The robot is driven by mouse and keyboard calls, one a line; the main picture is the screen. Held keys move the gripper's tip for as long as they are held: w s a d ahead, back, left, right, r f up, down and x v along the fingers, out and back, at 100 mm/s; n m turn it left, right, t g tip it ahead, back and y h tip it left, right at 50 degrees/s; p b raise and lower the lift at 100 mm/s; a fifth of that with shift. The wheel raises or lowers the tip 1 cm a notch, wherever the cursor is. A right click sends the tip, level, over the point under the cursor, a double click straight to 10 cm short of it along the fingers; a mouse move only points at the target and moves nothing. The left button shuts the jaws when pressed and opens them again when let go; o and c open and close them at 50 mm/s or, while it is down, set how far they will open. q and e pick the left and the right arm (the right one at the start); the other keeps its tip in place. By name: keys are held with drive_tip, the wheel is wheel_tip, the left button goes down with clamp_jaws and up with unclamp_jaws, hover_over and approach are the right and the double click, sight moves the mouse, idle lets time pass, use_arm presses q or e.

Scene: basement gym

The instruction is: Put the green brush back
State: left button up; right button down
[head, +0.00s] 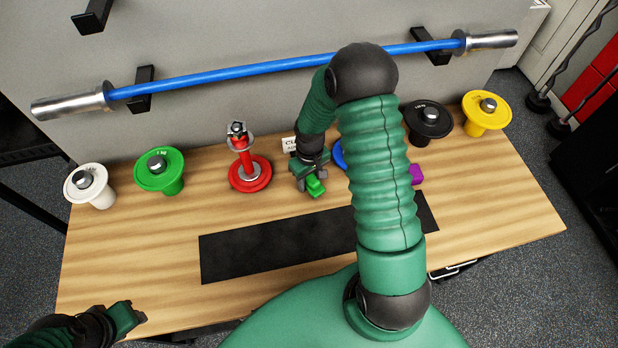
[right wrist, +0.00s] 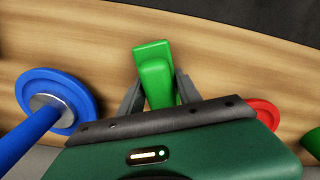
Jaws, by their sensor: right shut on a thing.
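The green brush (head: 315,187) is at my right gripper (head: 311,176), over the wooden bench top between the red stand and the blue disc. In the right wrist view the brush (right wrist: 156,75) sits between the two grey fingers of the right gripper (right wrist: 158,95), which are shut on it. I cannot tell whether the brush touches the bench. A small white sign (head: 290,145), partly hidden by my right arm, stands behind the gripper. My left gripper (head: 128,316) is low at the left front corner, away from the brush; its fingers are not clear.
A red stand (head: 249,173) is left of the brush, and a blue disc (right wrist: 58,95) is on its other side. White, green, black (head: 428,119) and yellow weights stand along the back. A purple object (head: 416,174) is partly hidden. A black mat (head: 228,262) lies bare in front.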

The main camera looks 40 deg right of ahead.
drive_tip(key=c, duration=0.8)
unclamp_jaws()
drive_tip(key=shift+d, duration=0.1)
drive_tip(key=shift+c, duration=0.2)
